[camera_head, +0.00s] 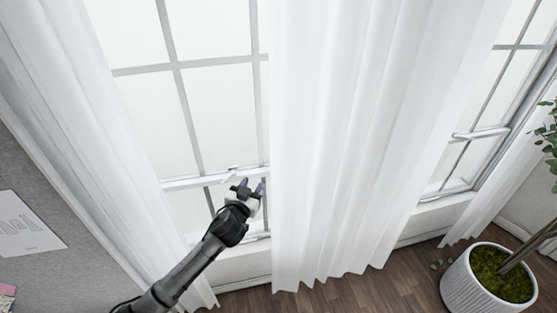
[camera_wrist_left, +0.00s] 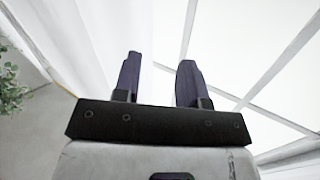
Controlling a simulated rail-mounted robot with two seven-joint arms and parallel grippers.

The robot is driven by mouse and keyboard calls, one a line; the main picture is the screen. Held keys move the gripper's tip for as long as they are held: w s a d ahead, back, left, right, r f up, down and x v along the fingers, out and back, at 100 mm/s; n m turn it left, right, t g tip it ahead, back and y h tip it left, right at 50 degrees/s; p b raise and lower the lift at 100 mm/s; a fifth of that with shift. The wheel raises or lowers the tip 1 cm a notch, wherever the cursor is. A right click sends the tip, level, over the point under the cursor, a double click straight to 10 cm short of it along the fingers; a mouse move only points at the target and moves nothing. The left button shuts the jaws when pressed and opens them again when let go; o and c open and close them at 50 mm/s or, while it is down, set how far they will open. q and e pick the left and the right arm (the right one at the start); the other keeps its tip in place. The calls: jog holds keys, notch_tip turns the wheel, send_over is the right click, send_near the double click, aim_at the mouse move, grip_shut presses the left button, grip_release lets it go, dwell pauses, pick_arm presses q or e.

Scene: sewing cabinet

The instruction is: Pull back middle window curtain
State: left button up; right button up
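The middle window curtain (camera_head: 345,140) is white and pleated and hangs from the top of the head view down to near the floor. My left gripper (camera_head: 250,186) is just left of the curtain's left edge, in front of the window frame. In the left wrist view the two fingers of my left gripper (camera_wrist_left: 158,80) stand apart with nothing seen between them. White curtain cloth (camera_wrist_left: 80,35) shows behind and left of the fingers there. I cannot tell whether the gripper touches the cloth. My right gripper is not in view.
A left curtain (camera_head: 95,130) hangs left of my arm, and another curtain (camera_head: 490,210) hangs at the right. Paned windows (camera_head: 215,100) lie behind. A potted plant (camera_head: 465,285) stands on the wooden floor (camera_head: 400,285) at the lower right. A grey board (camera_head: 40,180) is at the left.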

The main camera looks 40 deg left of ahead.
aim_at(269, 160)
pick_arm(q)
jog(key=shift+n+t+h, duration=0.4)
jog(key=shift+n, duration=0.2)
jog(key=x, duration=1.3)
jog(key=shift+w+d+r+p, duration=0.2)
jog(key=shift+w+r+p, duration=0.05)
jog(key=shift+w+p, duration=0.15)
jog(key=shift+c, duration=0.4)
grip_shut()
